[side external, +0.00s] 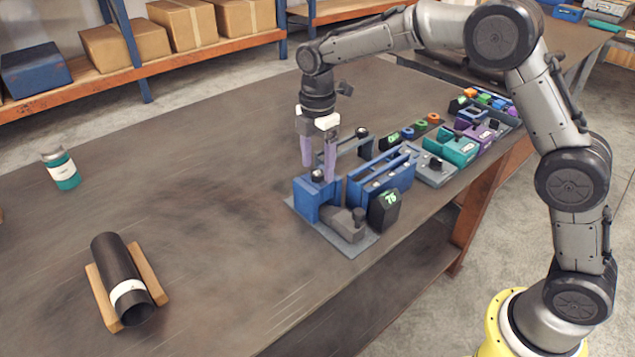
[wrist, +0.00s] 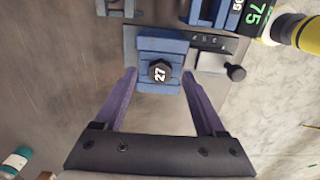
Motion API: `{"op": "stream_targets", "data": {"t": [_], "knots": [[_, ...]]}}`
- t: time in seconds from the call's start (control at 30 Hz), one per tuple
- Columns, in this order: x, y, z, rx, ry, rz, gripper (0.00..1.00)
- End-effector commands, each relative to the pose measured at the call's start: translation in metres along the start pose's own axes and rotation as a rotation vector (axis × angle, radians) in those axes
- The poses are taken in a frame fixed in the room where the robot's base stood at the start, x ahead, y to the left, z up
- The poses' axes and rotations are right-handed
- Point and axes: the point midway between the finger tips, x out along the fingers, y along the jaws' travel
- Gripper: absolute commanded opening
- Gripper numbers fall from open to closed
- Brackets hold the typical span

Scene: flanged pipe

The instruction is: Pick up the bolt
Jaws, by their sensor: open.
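The bolt (wrist: 160,71) has a dark hexagonal head marked 27 and sits on a blue block (wrist: 153,48) in the wrist view. In the side view the bolt head (side external: 318,175) shows on top of the blue block (side external: 304,199). My gripper (side external: 318,175) has purple fingers and points down over the block. In the wrist view my gripper (wrist: 160,73) is open, with one finger on each side of the bolt and visible gaps between. Nothing is held. The bolt's shank is hidden in the block.
A black display marked 75 (side external: 384,209) and a blue rack (side external: 381,178) stand right beside the block. Coloured devices (side external: 452,146) line the table's right edge. A black pipe (side external: 121,272) lies on wooden supports at front left. A teal-and-white bottle (side external: 61,169) stands at left. The table's middle is clear.

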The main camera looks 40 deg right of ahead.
Motion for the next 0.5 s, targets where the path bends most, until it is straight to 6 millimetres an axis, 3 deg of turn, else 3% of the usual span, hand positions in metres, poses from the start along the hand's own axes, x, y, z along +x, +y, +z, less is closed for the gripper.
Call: {"op": "stream_targets", "data": {"t": [0.33,0.5], "knots": [[0.0100,-0.0001,-0.0001,0.000,0.000,0.000,0.72],[0.0098,-0.0001,-0.0002,0.000,0.000,0.000,0.44]]}}
